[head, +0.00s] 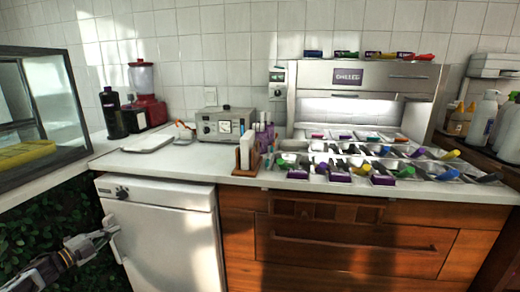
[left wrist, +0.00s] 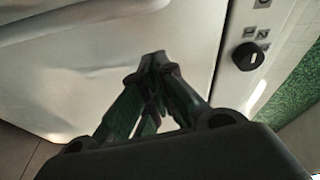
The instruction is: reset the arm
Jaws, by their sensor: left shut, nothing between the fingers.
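My left gripper (head: 108,230) is at the lower left of the head view, in front of the left edge of a white under-counter appliance (head: 165,240) with a door. In the left wrist view my left gripper (left wrist: 158,62) is shut, its fingertips together and empty. The white door (left wrist: 70,60) fills most of that view behind the fingers. I cannot tell whether the fingertips touch it. A black knob (left wrist: 248,56) on the appliance's panel is to the right of the fingers. My right gripper is not in view.
The white counter (head: 150,166) runs above the appliance. A chilled topping station (head: 360,90) with several trays and coloured-handled scoops stands at the right. A glass display case (head: 40,105) stands at the left. Wooden drawers (head: 340,240) lie below the counter. Green foliage (head: 65,215) is behind the arm.

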